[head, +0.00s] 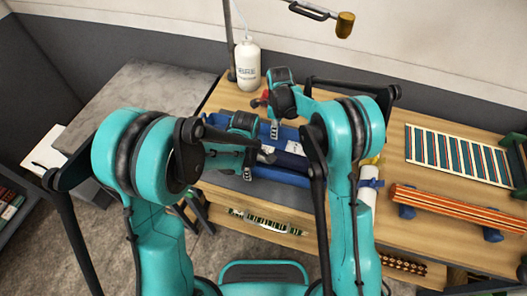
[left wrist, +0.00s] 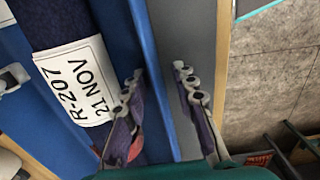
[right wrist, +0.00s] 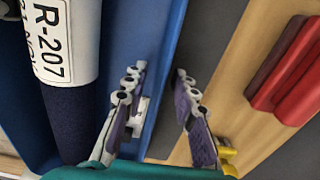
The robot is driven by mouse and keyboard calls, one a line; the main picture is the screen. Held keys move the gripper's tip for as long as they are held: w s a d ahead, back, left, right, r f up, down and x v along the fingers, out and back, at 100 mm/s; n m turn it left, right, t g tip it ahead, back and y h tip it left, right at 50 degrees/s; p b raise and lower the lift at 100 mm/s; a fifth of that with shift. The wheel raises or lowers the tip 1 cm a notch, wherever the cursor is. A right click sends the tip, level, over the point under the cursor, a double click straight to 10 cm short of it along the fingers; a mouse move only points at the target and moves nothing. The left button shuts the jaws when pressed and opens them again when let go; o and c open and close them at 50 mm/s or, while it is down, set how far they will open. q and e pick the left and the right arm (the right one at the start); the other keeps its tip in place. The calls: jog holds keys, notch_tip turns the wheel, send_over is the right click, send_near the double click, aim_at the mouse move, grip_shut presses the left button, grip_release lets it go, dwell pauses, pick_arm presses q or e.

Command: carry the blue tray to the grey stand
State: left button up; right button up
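The blue tray (head: 280,176) sits on the wooden bench, partly hidden behind my arms. It holds a dark blue roll with a white label (left wrist: 75,80) reading R-207, 21 NOV. My left gripper (head: 248,160) is at the tray's near side; in the left wrist view its open fingers stand on either side of the tray wall (left wrist: 160,70). My right gripper (head: 275,130) is at the far side; in the right wrist view its open fingers also straddle the wall (right wrist: 165,75). A grey block with a stone-like top (head: 145,95), apparently the grey stand, is at the left.
A white bottle (head: 247,64) stands behind the tray. A red object (right wrist: 292,75) lies beyond the tray's far side. A striped panel (head: 458,155) and an orange striped roll (head: 450,208) are on the right of the bench. A floor gap separates bench and block.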

pick_arm(q)
grip_shut()
pick_arm(e)
grip_shut()
pick_arm(q)
jog(key=shift+r, duration=0.15)
pick_arm(e)
jog(key=shift+r, duration=0.2)
